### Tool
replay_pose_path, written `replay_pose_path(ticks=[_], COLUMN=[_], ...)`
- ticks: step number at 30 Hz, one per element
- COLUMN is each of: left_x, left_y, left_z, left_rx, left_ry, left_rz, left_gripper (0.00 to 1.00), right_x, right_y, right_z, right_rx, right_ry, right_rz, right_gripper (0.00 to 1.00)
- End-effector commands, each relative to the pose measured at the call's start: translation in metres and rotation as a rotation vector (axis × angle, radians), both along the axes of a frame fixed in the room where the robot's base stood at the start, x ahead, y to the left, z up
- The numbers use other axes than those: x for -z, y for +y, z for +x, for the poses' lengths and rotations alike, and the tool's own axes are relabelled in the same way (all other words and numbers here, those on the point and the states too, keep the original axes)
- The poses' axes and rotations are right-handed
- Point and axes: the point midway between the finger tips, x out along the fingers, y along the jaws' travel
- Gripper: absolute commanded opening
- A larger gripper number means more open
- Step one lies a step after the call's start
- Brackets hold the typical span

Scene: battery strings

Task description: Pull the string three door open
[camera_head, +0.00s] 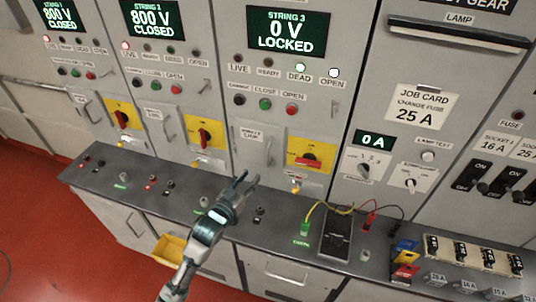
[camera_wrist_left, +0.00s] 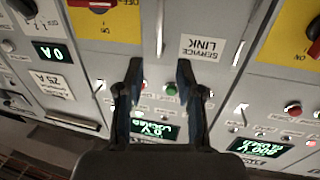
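The string three cabinet, with its display (camera_head: 288,31) reading 0 V LOCKED, stands centre right in the head view. Its small lower door carries a SERVICE LINK label (camera_wrist_left: 202,47) and looks shut. A slim upright handle (camera_wrist_left: 160,30) shows beside the label in the wrist view, beyond and between my fingertips. My left gripper (camera_head: 248,180) is open and empty, low in front of this door; it also shows in the wrist view (camera_wrist_left: 160,68). The yellow-backed rotary switch (camera_head: 309,161) has its red handle lying level. My right gripper is not in view.
A grey ledge (camera_head: 185,208) with small knobs runs below the cabinets. A black meter (camera_head: 336,236) with yellow, red and black leads sits right of my gripper. A yellow bin (camera_head: 171,249) is below the ledge. Strings one and two read 800 V CLOSED.

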Motion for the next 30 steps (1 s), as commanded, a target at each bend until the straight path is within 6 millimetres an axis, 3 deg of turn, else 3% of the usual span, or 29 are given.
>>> replay_pose_path(ticks=[9,15,29,30], left_x=[-0.002,-0.001,0.000,0.000], left_y=[-0.038,-0.053,-0.059,-0.059], left_z=[0.066,0.094,0.104,0.104], left_rx=[0.000,0.000,0.000,0.000], left_ry=[0.000,0.000,-0.001,0.000], left_rz=[0.001,0.001,0.002,0.001], left_gripper=[0.36,0.36,0.36,0.27], right_x=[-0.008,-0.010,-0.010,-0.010], right_y=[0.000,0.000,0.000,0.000], right_z=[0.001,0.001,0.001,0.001], right_rx=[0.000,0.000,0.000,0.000], right_ry=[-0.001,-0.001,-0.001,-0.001], right_rz=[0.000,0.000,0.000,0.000], right_gripper=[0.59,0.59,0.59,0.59])
